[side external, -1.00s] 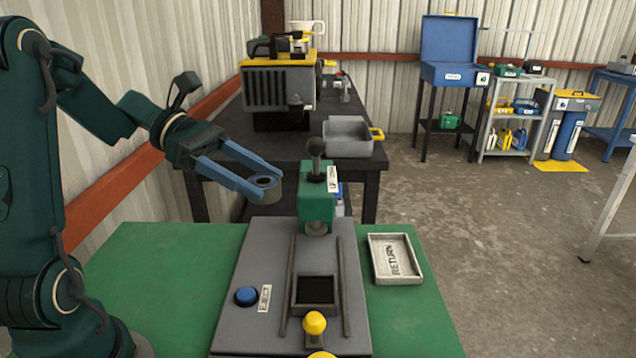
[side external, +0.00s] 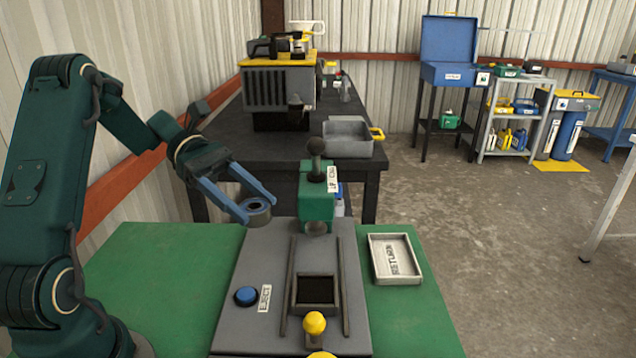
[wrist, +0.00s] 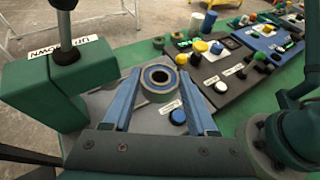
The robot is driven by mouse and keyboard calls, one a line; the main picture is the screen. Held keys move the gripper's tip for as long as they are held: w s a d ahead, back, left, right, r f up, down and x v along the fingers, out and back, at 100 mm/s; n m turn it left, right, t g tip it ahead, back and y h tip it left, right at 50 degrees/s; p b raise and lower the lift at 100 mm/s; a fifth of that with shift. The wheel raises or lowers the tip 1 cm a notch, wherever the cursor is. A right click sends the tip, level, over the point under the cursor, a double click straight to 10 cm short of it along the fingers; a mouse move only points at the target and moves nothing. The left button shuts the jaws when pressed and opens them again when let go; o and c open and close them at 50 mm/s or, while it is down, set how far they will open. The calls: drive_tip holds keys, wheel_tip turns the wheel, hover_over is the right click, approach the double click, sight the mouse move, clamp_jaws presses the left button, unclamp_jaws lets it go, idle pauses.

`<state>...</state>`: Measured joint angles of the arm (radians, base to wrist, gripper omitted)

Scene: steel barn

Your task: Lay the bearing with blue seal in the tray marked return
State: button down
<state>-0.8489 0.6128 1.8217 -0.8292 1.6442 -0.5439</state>
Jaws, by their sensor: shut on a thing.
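The bearing with blue seal (side external: 258,211) is held between the blue fingers of my gripper (side external: 254,207), which is shut on it. In the wrist view the bearing (wrist: 159,79) shows a blue ring around a dark bore, between the fingertips of my gripper (wrist: 159,88). It is held in the air near the back left corner of the grey machine plate, left of the green press head. The tray marked RETURN (side external: 410,274) lies on the green bench to the right of the plate and looks empty.
The green press head (side external: 317,200) with a black-knobbed lever stands between my gripper and the tray. The grey plate (side external: 262,262) carries a blue eject button (side external: 246,296), a square pocket (side external: 316,290) and a yellow knob (side external: 315,323). A black table (side external: 230,135) stands behind.

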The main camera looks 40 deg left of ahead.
hover_over(308, 287)
wheel_tip(308, 287, down, 6)
drive_tip(key=shift+f, duration=1.9)
drive_tip(key=shift+f, duration=0.25)
drive_tip(key=shift+c, duration=1)
unclamp_jaws()
